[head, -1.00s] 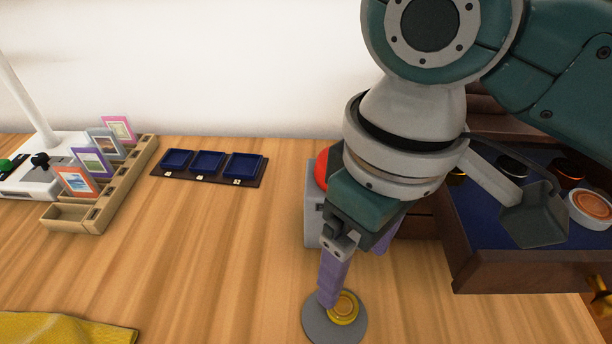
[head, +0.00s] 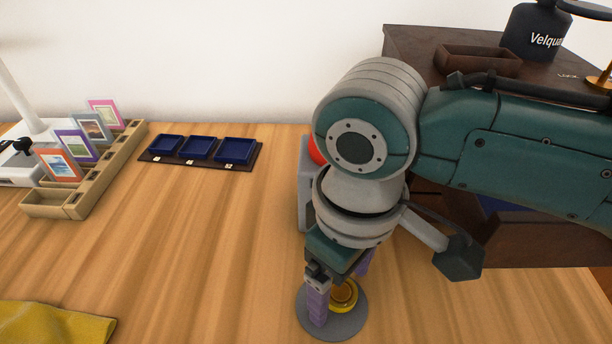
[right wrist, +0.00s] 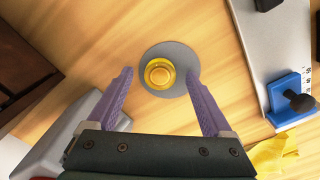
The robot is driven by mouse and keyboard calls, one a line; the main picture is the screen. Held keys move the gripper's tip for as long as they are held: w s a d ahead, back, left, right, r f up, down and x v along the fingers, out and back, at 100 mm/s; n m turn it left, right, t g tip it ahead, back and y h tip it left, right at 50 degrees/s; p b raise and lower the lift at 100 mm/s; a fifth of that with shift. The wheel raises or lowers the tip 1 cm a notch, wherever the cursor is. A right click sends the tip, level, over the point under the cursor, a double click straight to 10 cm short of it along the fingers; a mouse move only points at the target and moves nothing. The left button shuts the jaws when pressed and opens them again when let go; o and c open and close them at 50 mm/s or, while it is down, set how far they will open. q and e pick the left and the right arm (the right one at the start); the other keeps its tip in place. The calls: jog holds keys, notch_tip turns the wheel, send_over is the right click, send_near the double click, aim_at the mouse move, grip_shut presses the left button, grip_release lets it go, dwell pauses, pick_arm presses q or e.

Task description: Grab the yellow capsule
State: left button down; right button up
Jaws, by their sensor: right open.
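The yellow capsule (head: 343,296) is a round, gold-yellow piece lying on a flat grey disc (head: 347,327) on the wooden table. In the right wrist view the fingers of my right gripper (right wrist: 159,76) are to either side of the capsule, with gaps showing. The exact fingertip height is unclear. My left gripper is not in view.
A grey box with a red top (head: 315,152) stands close behind my right gripper. A dark wooden cabinet (head: 410,44) with a drawer is at right, partly behind my arm. Blue trays (head: 199,148), framed prints in a tan rack (head: 100,188) and a yellow cloth (head: 50,324) are at left.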

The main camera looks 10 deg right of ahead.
grip_shut()
dwell(0.7)
